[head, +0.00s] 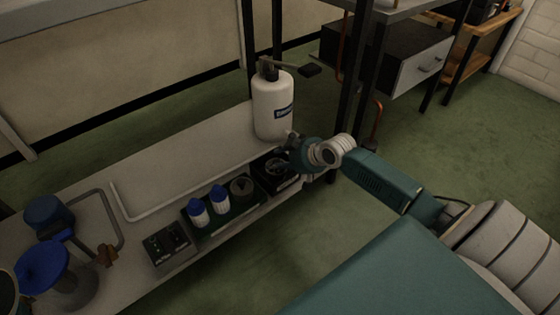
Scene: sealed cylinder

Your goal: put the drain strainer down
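My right gripper (284,156) comes in from the right and is low over a small black square box (270,181) at the right end of the low bench. A pale round piece (281,166) shows in the box, right under the fingers. It may be the drain strainer, but it is too small and dark to be sure. The fingers are dark and partly hidden, so I cannot tell whether they are open or shut on it. A grey round disc (241,186) lies in the tray left of the box. My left gripper is not in view.
Two blue-capped white bottles (199,213) stand in a dark tray (236,213). A large white bottle (272,108) with a black pump stands close behind my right gripper. A control box (167,246) and a blue funnel-like item (42,265) are further left. The bench's middle (185,160) is clear.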

